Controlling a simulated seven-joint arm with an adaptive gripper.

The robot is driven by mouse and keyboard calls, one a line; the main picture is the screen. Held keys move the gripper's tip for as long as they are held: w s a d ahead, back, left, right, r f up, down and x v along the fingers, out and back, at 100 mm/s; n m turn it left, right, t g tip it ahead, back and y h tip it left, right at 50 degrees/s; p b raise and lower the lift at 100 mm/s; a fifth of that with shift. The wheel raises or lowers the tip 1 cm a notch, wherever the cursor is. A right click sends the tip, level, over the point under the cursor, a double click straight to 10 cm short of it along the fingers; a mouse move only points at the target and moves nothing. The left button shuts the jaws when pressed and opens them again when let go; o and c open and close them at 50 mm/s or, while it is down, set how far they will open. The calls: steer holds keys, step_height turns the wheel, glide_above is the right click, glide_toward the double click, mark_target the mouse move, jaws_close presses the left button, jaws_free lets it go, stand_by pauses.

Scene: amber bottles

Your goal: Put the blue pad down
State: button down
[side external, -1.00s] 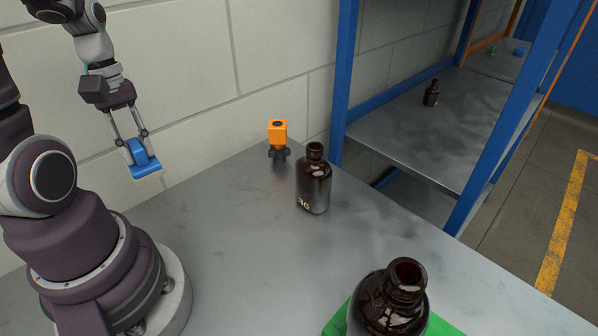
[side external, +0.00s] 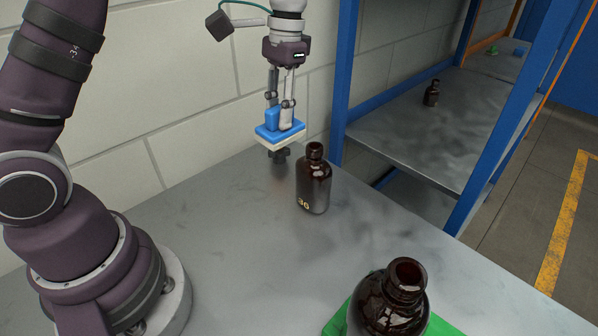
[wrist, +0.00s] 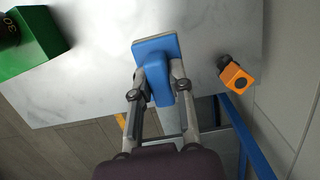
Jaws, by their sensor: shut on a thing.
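The blue pad (side external: 267,131) has a raised blue handle and a pale underside. My gripper (side external: 281,121) is shut on the handle and holds the pad roughly level above the table's far end, up and left of a dark amber bottle (side external: 314,184) marked 30. In the wrist view, the pad (wrist: 150,46) is ahead of my gripper (wrist: 158,78), with the handle between the fingers. The pad appears clear of the grey table (side external: 225,225).
An orange-topped device (wrist: 236,79) with a black base stands close by; in the side view the pad hides its top. A blue-framed shelf (side external: 345,80) stands right. The table's middle is clear.

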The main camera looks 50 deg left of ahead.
steer(key=s+a+f+n+h, duration=0.1)
steer(key=s+a+f+n, duration=0.1)
steer(key=s+a+n, duration=0.75)
steer(key=s+a+f+n+t, duration=0.2)
steer(key=s+a+f+n, duration=0.15)
steer(key=s+n, duration=0.65)
steer(key=shift+h, duration=0.4)
step_height(320, 180, down, 10)
steer(key=shift+r, duration=0.2)
steer(key=shift+f, duration=0.1)
steer(key=c, duration=1.5)
jaws_free()
steer(key=shift+f, duration=0.1)
steer(key=o, duration=0.5)
